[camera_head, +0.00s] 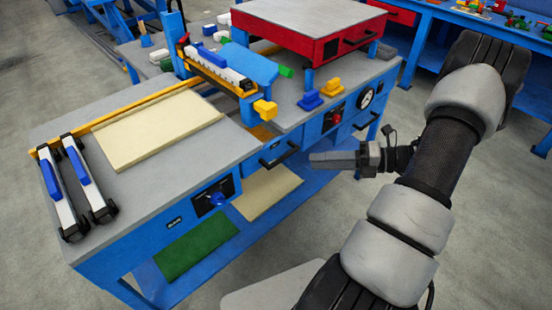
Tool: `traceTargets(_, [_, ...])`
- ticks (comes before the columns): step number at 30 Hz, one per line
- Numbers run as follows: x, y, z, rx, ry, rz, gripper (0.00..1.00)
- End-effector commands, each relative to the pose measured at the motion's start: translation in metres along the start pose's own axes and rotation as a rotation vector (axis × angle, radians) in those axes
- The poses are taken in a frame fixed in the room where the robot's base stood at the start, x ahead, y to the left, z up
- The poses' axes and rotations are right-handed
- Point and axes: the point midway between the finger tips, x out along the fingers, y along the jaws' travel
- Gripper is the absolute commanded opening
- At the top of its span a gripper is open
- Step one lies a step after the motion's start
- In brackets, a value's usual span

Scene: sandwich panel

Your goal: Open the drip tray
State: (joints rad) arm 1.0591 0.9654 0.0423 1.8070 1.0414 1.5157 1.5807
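No front is clearly marked as the drip tray. A blue drawer front with a black bar handle (279,154) sits in the middle of the bench's near side and looks closed. Another black handle (368,121) is on the blue front farther right, below a round gauge. The red box on top also has a black handle (361,39). My gripper (322,160) is in front of the bench, just right of the middle drawer handle, pointing left. It appears apart from the handle and holds nothing visible. Whether its fingers are parted is unclear from this angle.
A lower shelf holds a green sheet (196,247) and a cream board (267,192). Grey floor (490,200) is clear at right.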

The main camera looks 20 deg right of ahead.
Motion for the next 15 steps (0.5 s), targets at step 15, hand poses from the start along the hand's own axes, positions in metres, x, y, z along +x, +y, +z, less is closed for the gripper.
traceTargets(15, [-0.026,-0.077,-0.005,0.360,-0.304,0.161,0.29])
